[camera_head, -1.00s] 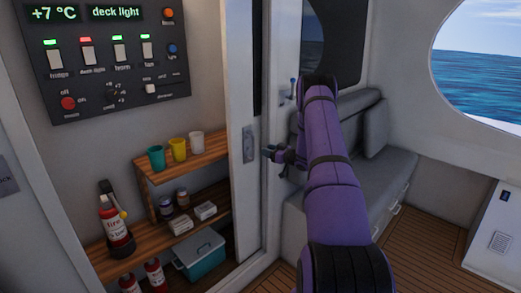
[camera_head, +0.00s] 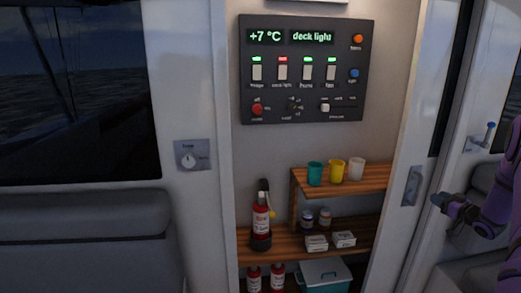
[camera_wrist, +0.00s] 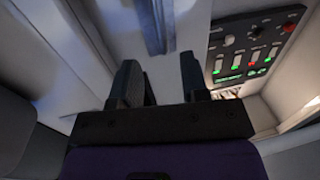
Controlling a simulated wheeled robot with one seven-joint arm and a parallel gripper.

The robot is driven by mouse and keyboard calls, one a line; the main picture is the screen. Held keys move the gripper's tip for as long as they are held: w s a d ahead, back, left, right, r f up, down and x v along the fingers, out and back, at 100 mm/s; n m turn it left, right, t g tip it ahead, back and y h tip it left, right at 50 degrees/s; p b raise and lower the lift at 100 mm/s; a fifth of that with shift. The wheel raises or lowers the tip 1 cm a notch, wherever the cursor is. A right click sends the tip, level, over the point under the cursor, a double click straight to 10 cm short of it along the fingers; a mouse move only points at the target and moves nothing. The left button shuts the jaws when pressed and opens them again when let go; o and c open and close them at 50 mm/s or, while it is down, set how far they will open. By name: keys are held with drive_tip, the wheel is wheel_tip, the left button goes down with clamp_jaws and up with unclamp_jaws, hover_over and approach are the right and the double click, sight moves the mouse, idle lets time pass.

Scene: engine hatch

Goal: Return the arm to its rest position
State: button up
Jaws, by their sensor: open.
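My gripper (camera_head: 440,201) shows at the right edge of the head view, on my purple arm, close to the door edge with the recessed handle. In the wrist view my gripper (camera_wrist: 158,82) has its two dark fingers apart, with nothing between them. Most of my arm is cut off by the right edge of the head view. The control panel (camera_head: 303,70) reads "+7 °C" and "deck light", and it also shows at the upper right of the wrist view (camera_wrist: 252,45).
A recessed door handle (camera_head: 412,186) is left of my gripper. Shelves hold teal, yellow and white cups (camera_head: 337,170), a fire extinguisher (camera_head: 261,217), small boxes and a teal cooler (camera_head: 324,279). A timer dial (camera_head: 192,156) is on the left wall above a grey seat (camera_head: 85,240).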

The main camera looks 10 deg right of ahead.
drive_tip(key=w+a+r+m+g+h, duration=0.1)
drive_tip(key=w+a+r+h, duration=0.2)
drive_tip(key=r, duration=0.6)
drive_tip(key=w+a+r+g+h, duration=0.1)
drive_tip(key=w+a+r+h, duration=0.1)
drive_tip(key=a+r, duration=0.55)
drive_tip(key=s+a+r+m+g+h, duration=0.1)
drive_tip(key=s+a+r+g, duration=0.1)
drive_tip(key=s+a+r, duration=0.55)
drive_tip(key=s+a+r+m+g+h, duration=0.1)
drive_tip(key=s+a+r+g, duration=0.3)
drive_tip(key=a+r, duration=0.65)
drive_tip(key=s+a+f+g+y, duration=0.1)
drive_tip(key=s+a, duration=0.5)
drive_tip(key=s, duration=0.4)
drive_tip(key=s+a+f+g+y, duration=0.1)
drive_tip(key=s+a+g, duration=0.1)
drive_tip(key=s+a, duration=0.5)
drive_tip(key=s+a+f+g+y, duration=0.1)
drive_tip(key=s+a, duration=0.6)
drive_tip(key=s, duration=0.8)
drive_tip(key=shift+s+f+n+y, duration=0.2)
drive_tip(key=shift+f+n+y, duration=0.1)
drive_tip(key=shift+n+y, duration=0.15)
